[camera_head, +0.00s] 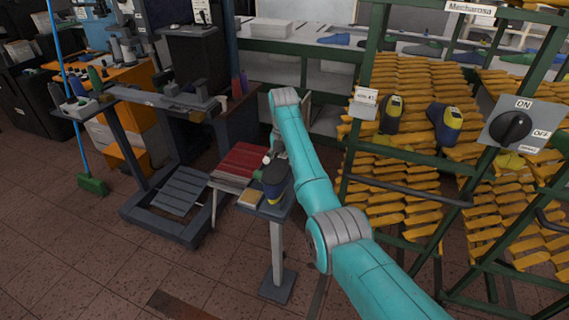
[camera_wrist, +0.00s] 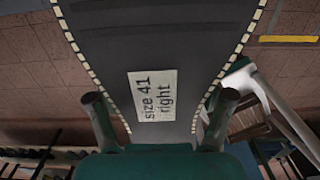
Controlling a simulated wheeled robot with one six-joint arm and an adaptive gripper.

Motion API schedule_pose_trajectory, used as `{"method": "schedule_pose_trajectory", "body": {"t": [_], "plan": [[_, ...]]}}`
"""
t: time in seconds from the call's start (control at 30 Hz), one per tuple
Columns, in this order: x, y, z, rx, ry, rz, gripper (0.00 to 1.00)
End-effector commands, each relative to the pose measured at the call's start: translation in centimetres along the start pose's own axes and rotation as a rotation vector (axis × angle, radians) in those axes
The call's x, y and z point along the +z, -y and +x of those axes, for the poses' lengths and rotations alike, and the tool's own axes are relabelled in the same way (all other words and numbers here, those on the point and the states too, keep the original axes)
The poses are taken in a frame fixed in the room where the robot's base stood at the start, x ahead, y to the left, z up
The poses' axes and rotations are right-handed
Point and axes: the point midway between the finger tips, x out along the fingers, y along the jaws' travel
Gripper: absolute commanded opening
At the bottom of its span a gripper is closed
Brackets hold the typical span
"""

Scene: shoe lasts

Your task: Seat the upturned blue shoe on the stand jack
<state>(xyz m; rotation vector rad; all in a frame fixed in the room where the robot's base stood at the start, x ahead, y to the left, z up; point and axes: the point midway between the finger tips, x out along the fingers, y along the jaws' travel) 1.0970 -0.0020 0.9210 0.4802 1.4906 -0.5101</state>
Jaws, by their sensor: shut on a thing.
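The blue shoe (camera_head: 275,178) is dark with some yellow low down and shows just below the end of my arm in the head view. In the wrist view its dark sole (camera_wrist: 150,45) faces the camera, with a pale stitched edge and a label reading "size 41 right". My gripper (camera_wrist: 162,98) has a finger on each side of the shoe and is shut on it. A grey stand (camera_head: 277,240) on a single post is under or just behind the shoe. Its jack is hidden, and I cannot tell whether the shoe touches it.
A green rack (camera_head: 345,150) of yellow lasts stands to the right. A green broom (camera_head: 92,184) and open tiled floor are at the left.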

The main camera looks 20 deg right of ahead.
Motion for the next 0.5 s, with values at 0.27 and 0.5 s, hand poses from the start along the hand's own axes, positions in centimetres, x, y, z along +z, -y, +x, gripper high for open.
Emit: {"method": "schedule_pose_trajectory", "body": {"t": [0.27, 0.5], "plan": [[0.06, -0.04, -0.09, 0.002, 0.002, 0.0, 0.08], [0.05, -0.05, 0.13, 0.002, 0.002, 0.0, 0.08]]}}
